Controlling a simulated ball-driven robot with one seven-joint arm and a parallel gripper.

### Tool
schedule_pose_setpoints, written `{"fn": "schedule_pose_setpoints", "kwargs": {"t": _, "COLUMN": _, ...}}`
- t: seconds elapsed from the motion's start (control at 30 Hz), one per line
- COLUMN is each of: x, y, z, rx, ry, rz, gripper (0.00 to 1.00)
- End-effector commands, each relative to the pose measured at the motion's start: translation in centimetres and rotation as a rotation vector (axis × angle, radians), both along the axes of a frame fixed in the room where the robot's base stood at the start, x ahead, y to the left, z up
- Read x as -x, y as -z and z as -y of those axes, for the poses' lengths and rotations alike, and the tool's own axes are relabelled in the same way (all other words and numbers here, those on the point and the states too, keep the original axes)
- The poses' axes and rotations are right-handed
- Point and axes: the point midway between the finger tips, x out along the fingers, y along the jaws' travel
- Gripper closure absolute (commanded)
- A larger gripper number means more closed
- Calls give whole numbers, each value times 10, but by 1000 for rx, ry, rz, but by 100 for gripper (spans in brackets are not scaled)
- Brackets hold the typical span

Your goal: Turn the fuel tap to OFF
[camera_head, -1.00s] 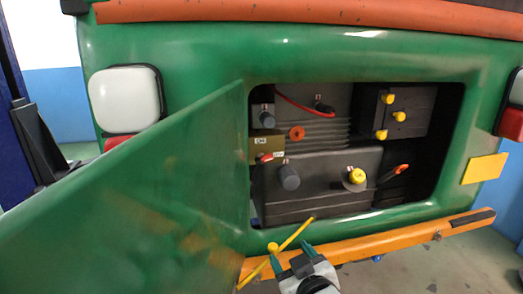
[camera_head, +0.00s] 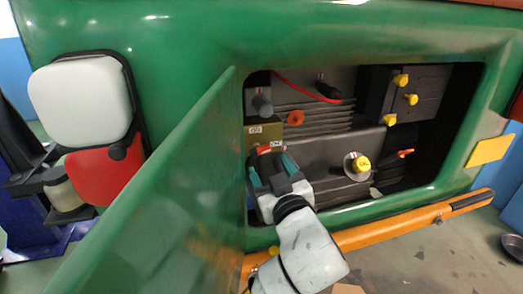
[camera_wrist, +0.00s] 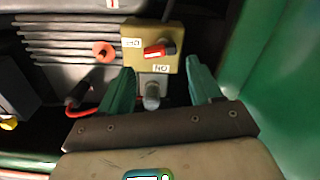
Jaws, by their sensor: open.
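The fuel tap is a tan box (camera_wrist: 142,58) with a short red lever (camera_wrist: 158,48) and two small white labels, one beside the lever and one below it. In the head view the tan box (camera_head: 263,133) sits at the left side of the open bay, and the red lever (camera_head: 264,150) shows just above my fingertips. My gripper (camera_head: 272,170) is open, its green fingers pointing at the tap. In the wrist view the fingertips (camera_wrist: 160,64) lie on either side of the box's lower part, with the lever slightly ahead. No contact is visible.
The green hatch door (camera_head: 190,190) stands open close on the left of my arm. The bay also holds a yellow-capped fitting (camera_head: 360,164), an orange knob (camera_head: 296,118), yellow knobs (camera_head: 401,80) and a red cable (camera_head: 305,91). The orange bumper (camera_head: 390,231) runs below.

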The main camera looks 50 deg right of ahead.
Motion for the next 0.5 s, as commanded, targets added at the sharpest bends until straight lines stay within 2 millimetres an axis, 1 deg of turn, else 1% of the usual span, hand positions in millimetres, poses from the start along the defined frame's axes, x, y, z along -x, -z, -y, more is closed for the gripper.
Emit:
{"fn": "schedule_pose_setpoints", "kwargs": {"t": 0.03, "x": -9, "y": -3, "z": 6, "rx": -1, "ry": 2, "rz": 0, "gripper": 36}}
{"fn": "schedule_pose_setpoints", "kwargs": {"t": 0.23, "x": -37, "y": -2, "z": 25, "rx": -1, "ry": 1, "rz": 0, "gripper": 36}}
{"fn": "schedule_pose_setpoints", "kwargs": {"t": 0.4, "x": -52, "y": -1, "z": 36, "rx": 0, "ry": 1, "rz": -1, "gripper": 36}}
{"fn": "schedule_pose_setpoints", "kwargs": {"t": 0.5, "x": -56, "y": 0, "z": 39, "rx": 0, "ry": 1, "rz": -1, "gripper": 36}}
